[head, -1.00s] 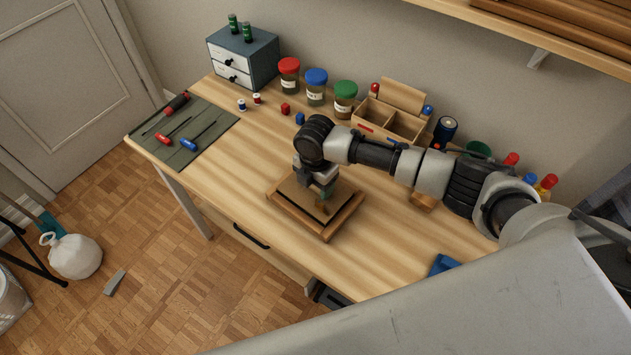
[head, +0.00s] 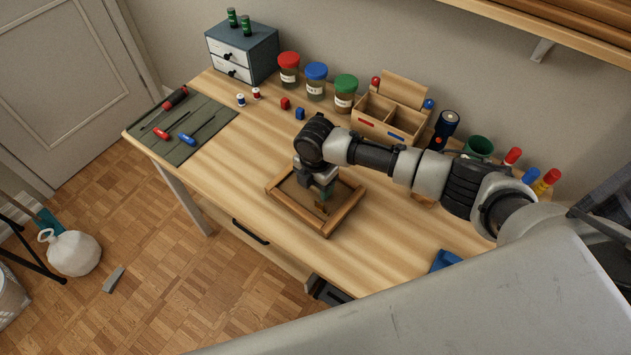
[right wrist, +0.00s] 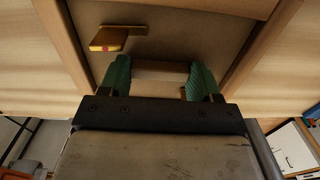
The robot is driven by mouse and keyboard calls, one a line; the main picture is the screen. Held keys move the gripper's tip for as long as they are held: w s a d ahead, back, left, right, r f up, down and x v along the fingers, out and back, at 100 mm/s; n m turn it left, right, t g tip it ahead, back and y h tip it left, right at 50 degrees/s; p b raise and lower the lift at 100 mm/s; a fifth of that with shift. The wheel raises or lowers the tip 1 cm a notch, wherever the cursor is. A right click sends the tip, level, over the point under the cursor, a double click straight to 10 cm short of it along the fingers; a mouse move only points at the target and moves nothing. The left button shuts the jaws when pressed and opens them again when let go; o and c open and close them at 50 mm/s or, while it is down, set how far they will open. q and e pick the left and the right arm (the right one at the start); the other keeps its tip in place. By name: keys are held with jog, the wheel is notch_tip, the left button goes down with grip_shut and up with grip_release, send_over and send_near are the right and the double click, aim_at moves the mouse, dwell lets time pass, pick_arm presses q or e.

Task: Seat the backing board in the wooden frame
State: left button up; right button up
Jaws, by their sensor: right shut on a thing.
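The wooden frame (head: 347,213) lies on the desk, and its rails also show in the right wrist view (right wrist: 262,52). The brown backing board (head: 292,190) lies inside the rails, below their top edges; in the right wrist view it is the flat panel (right wrist: 190,42). My right gripper (head: 322,203) is above the board, pointing down. In the right wrist view its green fingers (right wrist: 160,75) are shut on a wooden block on the board. A brass-coloured tab with a red mark (right wrist: 118,38) is near the fingers. I cannot tell whether every board edge is fully down. My left gripper is not in view.
A wooden divided box (head: 385,122), lidded jars (head: 316,85) and a torch (head: 444,130) stand along the back. Screwdrivers lie on a green mat (head: 205,128) at left. A blue object (head: 443,261) is near the front edge. The desk left of the frame is clear.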

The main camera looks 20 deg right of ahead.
jog(key=shift+f, duration=0.45)
jog(key=o, duration=1.1)
jog(key=shift+r, duration=0.1)
notch_tip(320, 180, up, 11)
jog(key=shift+b, duration=0.35)
jog(key=shift+f, duration=0.2)
